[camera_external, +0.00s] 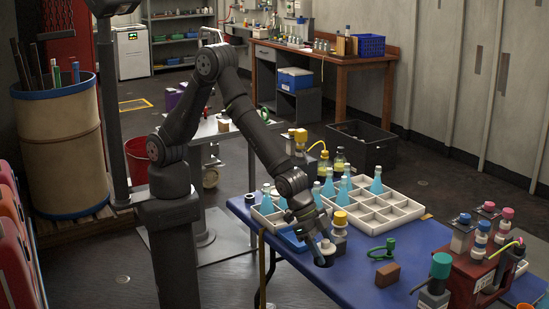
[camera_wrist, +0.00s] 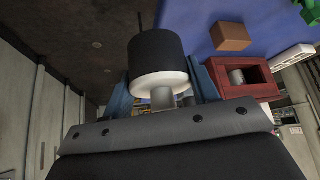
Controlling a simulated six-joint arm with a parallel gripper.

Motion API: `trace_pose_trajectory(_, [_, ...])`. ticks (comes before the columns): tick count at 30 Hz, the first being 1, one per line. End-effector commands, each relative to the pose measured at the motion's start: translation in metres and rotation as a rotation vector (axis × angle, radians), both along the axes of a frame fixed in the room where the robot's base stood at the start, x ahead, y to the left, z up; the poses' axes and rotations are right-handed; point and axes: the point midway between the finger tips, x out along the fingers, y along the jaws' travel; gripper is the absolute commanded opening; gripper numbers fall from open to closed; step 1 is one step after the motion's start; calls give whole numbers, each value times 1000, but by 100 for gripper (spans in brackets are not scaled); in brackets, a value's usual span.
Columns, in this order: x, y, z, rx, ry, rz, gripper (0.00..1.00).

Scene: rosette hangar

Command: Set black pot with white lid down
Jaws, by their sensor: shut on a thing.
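The black pot with white lid (camera_external: 324,260) is at the near left part of the blue table (camera_external: 352,281). My gripper (camera_external: 317,236) reaches down over it, its fingers shut on it. In the wrist view the black pot with white lid (camera_wrist: 158,58) lies between the two blue fingers of my gripper (camera_wrist: 162,84), its white lid and knob towards the camera. It looks upright in the outside view. The pot is low, close to the tabletop; I cannot tell whether its bottom touches it.
A yellow-capped bottle (camera_external: 339,224) stands just behind the pot. A white divided tray (camera_external: 400,212) with blue flasks lies further back. A green ring-shaped item (camera_external: 381,251), a brown block (camera_external: 387,274) and a red crate (camera_external: 466,282) are to the right. The table's left edge is close.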

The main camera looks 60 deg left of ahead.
Motion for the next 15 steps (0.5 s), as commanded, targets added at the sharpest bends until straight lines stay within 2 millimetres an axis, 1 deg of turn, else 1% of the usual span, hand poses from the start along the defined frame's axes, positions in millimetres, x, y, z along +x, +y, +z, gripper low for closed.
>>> trace_pose_trajectory(2, [11, 1, -8, 1, 2, 4, 31])
trace_pose_trajectory(12, [86, -1, -53, 1, 2, 8, 31])
trace_pose_trajectory(15, [102, -1, -62, 1, 2, 5, 31])
